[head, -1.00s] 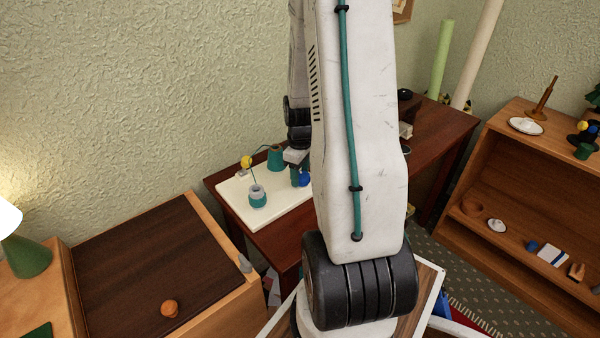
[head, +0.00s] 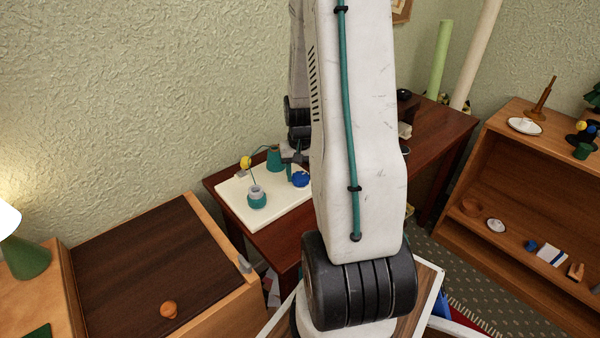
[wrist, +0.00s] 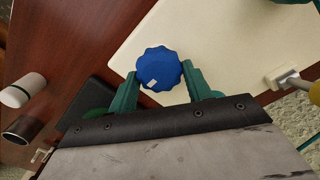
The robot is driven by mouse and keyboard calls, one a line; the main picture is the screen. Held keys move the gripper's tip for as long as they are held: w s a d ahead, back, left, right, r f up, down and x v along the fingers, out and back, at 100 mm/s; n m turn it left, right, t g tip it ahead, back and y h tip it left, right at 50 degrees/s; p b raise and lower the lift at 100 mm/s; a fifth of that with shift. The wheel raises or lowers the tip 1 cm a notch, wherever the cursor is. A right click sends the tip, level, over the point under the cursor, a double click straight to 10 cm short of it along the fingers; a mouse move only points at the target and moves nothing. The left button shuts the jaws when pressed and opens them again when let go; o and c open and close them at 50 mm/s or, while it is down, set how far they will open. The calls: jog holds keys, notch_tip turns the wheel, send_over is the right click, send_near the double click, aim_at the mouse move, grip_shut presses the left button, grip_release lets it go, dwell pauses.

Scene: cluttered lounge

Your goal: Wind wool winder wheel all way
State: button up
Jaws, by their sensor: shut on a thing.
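The wool winder has a cream board (head: 235,195) on the dark red table. On it are a teal yarn cone (head: 274,160), a yellow guide ball (head: 246,162) and a grey spool with teal wool (head: 257,199). The blue scalloped wheel (head: 300,180) is at the board's right side, partly hidden by my arm. In the wrist view the wheel (wrist: 160,70) shows a white mark at its lower left. My gripper (wrist: 160,73) is shut on the wheel, one teal finger on each side.
In the wrist view a white cylinder (wrist: 23,90), a dark cylinder (wrist: 22,127) and a black flat thing (wrist: 92,105) lie near my gripper.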

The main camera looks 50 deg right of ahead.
aim_at(302, 174)
jog(key=m, duration=0.4)
jog(key=shift+d+r+m, duration=0.1)
jog(key=shift+d+m, duration=0.05)
jog(key=shift+m, duration=1.95)
jog(key=o, duration=1)
jog(key=shift+s, duration=0.15)
jog(key=shift+c, duration=0.2)
jog(key=shift+r, duration=3.85)
